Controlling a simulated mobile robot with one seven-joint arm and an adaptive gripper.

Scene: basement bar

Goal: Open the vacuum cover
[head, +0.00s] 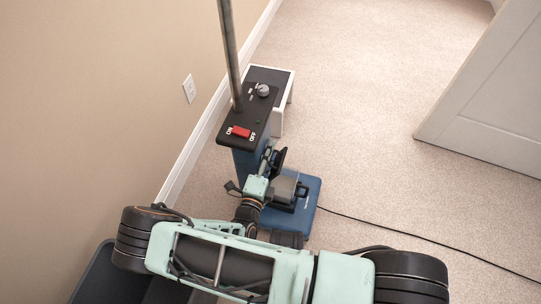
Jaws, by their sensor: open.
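The upright vacuum stands by the left wall. Its blue body (246,164) carries a black top panel (249,112) with a red ON/OFF switch (241,131) and a grey knob (263,90). A metal pole (231,55) rises from it. Its blue base (303,216) rests on the carpet, with a grey and black housing (284,190) above. I cannot tell which part is the cover. My gripper (274,160) is open beside the body, below the panel and near the housing. My wrist and arm hide part of the lower vacuum, and contact is unclear.
A small white stool (283,99) with a dark top stands behind the vacuum. A white door (492,100) stands at right. A black cord (420,237) runs across the carpet.

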